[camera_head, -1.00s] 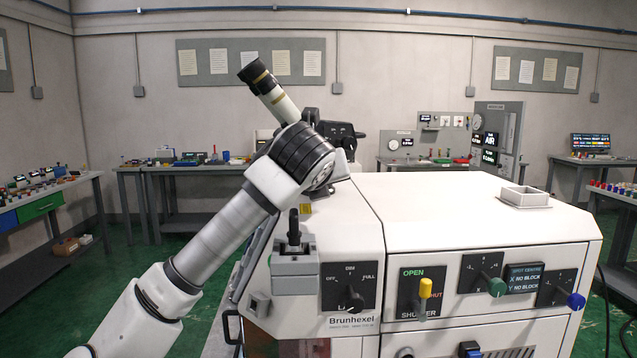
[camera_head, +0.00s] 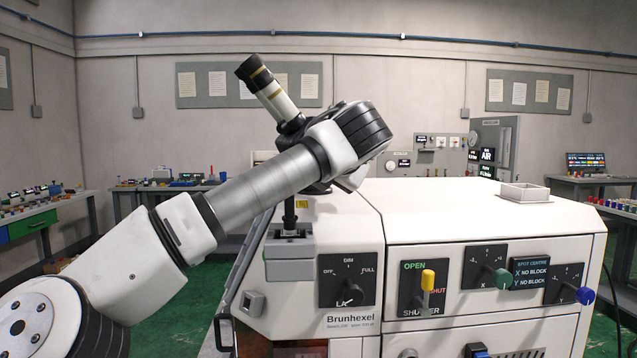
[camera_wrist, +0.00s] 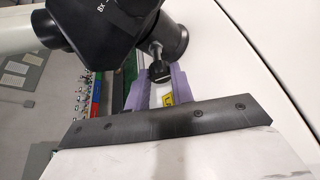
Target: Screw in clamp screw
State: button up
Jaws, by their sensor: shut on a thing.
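The clamp screw (camera_wrist: 160,72) shows as a small black knob in the wrist view, just below a short black tube of the black optical head (camera_wrist: 112,20) marked 8x. My gripper (camera_wrist: 158,80) has its purple-grey fingers shut on the knob. I cannot tell how far the screw sits in its hole. In the head view, my arm's wrist hides the gripper and the screw. The eyepiece tube (camera_head: 270,88), cream with a black end, slants up to the left behind my arm.
The white machine (camera_head: 455,205) fills the right, with a yellow shutter lever (camera_head: 428,281) and green (camera_head: 501,278) and blue (camera_head: 585,295) knobs. A grey block (camera_head: 289,260) on its front sits under my forearm. Benches line the walls.

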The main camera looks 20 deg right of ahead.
jog(key=shift+d+m+t+y, duration=0.1)
jog(key=shift+m+t+y, duration=0.2)
jog(key=shift+m+y, duration=0.3)
dwell(0.3)
jog(key=o, duration=1)
jog(key=b+v, duration=0.2)
jog(key=v, duration=1.2)
jog(key=shift+b, duration=0.3)
jog(key=shift+f, duration=0.1)
